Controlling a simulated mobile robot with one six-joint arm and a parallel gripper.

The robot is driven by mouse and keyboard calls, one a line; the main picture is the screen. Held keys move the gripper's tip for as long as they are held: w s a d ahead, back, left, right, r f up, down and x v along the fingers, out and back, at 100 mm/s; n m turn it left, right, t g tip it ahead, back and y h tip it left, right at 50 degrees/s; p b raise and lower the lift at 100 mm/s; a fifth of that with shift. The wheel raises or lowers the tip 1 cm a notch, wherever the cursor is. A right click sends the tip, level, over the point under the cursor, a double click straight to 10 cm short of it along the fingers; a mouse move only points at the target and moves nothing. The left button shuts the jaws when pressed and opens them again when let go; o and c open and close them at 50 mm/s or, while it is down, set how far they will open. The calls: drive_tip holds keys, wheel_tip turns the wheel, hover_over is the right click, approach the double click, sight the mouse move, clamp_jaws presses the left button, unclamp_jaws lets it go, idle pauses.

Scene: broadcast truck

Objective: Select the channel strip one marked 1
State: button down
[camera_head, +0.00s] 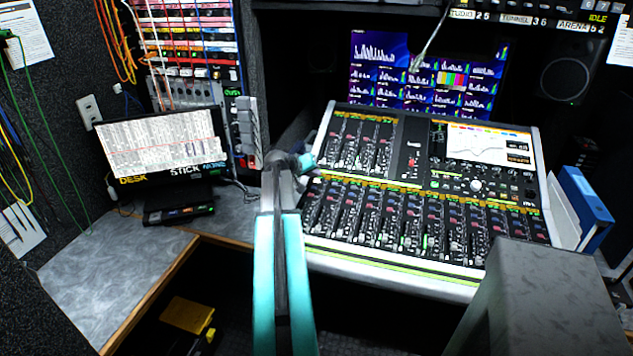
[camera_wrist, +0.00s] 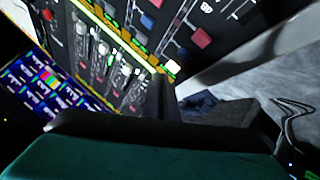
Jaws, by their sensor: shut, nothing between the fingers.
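The mixing console (camera_head: 420,265) stands right of centre, with an upper left bank of strips and a longer lower bank. Yellow-orange label rows run above both banks. The leftmost lower strip (camera_head: 319,206) is partly beside my arm; I cannot read a 1 on any strip. My gripper (camera_head: 308,164) is at the console's left edge, near the left ends of both banks, and its tips are partly hidden by my arm. In the wrist view the dark fingers of my gripper (camera_wrist: 163,97) are shut and empty before the console strips (camera_wrist: 112,60). I cannot tell whether they touch it.
A wall of screens (camera_head: 425,75) stands behind the console, with a thin gooseneck in front. A desk monitor (camera_head: 160,145) and a grey desk (camera_head: 110,250) are at left. Blue binders (camera_head: 587,205) stand at right. A patch panel with cables (camera_head: 190,40) is at upper left.

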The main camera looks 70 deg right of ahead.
drive_tip(key=shift+r, duration=0.15)
drive_tip(key=shift+a+r+p, duration=0.2)
drive_tip(key=shift+r+p, duration=0.3)
drive_tip(key=shift+r, duration=0.7)
drive_tip(key=shift+a+r+p, duration=0.15)
drive_tip(key=shift+r+p, duration=0.35)
drive_tip(key=shift+r, duration=0.65)
